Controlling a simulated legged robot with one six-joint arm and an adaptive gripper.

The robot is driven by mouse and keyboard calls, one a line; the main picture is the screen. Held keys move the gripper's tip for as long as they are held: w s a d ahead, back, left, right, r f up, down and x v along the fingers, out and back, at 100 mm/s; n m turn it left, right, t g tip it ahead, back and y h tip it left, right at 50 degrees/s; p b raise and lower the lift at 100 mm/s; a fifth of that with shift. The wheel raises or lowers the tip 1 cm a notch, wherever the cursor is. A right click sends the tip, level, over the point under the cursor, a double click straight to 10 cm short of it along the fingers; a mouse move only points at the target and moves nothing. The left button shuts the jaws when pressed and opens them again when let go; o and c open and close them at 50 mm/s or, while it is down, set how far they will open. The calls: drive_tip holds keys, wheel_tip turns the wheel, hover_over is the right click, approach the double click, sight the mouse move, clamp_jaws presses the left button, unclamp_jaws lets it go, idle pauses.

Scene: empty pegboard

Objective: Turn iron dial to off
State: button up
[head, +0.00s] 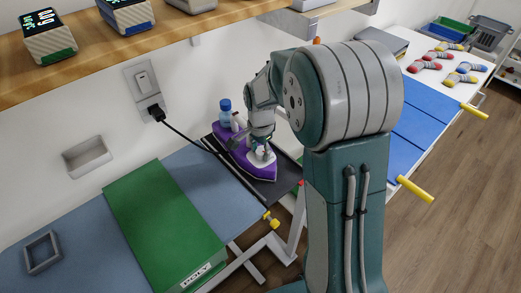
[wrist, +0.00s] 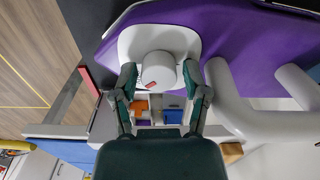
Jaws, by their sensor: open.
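A purple and white iron (head: 245,160) rests on a dark mat (head: 272,188) near the wall, with a black cord running to the wall socket. In the wrist view the iron's purple body (wrist: 240,45) fills the top, and its round white dial (wrist: 158,72) with a small red mark sits on a white plate. My gripper (wrist: 160,85) is open, with one finger on each side of the dial. I cannot tell whether the fingers touch it. In the head view my arm partly hides the iron, and the dial is hard to make out.
A blue bottle (head: 225,105) stands right behind the iron. A green box (head: 160,222) lies on the blue board (head: 215,190) to the left. The wooden shelf (head: 150,45) runs above. The iron's white handle (wrist: 240,105) is close to the right finger in the wrist view.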

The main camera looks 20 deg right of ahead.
clamp_jaws()
